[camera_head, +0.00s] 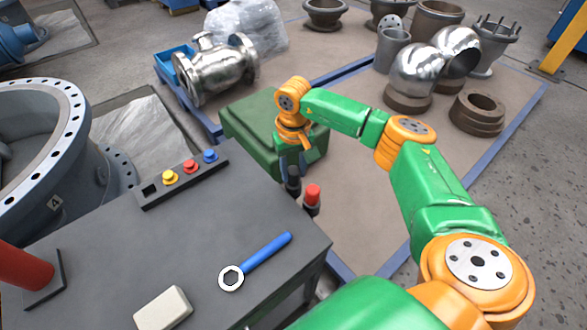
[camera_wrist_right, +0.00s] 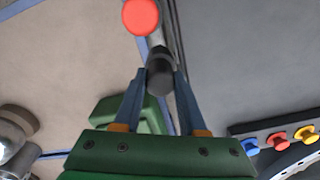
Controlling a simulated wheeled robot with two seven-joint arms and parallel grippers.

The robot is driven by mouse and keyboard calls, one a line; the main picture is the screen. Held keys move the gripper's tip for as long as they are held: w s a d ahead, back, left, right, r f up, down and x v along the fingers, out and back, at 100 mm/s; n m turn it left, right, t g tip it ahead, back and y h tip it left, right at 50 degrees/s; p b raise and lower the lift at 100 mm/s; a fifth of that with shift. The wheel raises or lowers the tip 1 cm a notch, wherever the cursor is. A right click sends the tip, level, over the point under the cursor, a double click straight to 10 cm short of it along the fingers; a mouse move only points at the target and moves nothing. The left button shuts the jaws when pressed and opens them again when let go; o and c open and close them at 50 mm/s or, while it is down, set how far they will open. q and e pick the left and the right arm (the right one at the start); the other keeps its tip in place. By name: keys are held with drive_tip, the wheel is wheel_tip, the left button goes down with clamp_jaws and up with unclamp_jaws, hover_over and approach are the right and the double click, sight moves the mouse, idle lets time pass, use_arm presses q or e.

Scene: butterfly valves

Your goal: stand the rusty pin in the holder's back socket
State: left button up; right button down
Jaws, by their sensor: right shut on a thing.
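My right gripper (camera_head: 292,176) is beyond the table's far right edge and points down. In the right wrist view its blue-grey fingers (camera_wrist_right: 160,72) are shut on a dark cylinder (camera_wrist_right: 160,80); its dark end also shows in the head view (camera_head: 294,187). I cannot see rust on it, so I cannot tell whether it is the rusty pin. A red-topped thing (camera_head: 312,193) is close by, at the table edge; its red round top shows in the wrist view (camera_wrist_right: 140,16). I cannot make out the holder or its back socket for sure. My left gripper is out of view.
The dark table (camera_head: 190,240) bears a blue-handled ring wrench (camera_head: 262,257), a pale block (camera_head: 163,308) and a strip (camera_head: 184,180) with yellow, red and blue knobs and a dark square. A red cylinder (camera_head: 22,268) stands at left. A green box (camera_head: 250,125) lies behind my gripper.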

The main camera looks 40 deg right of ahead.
unclamp_jaws()
wheel_tip(320, 180, up, 7)
drive_tip(key=p, duration=0.6)
drive_tip(key=shift+r, duration=0.15)
idle(0.4)
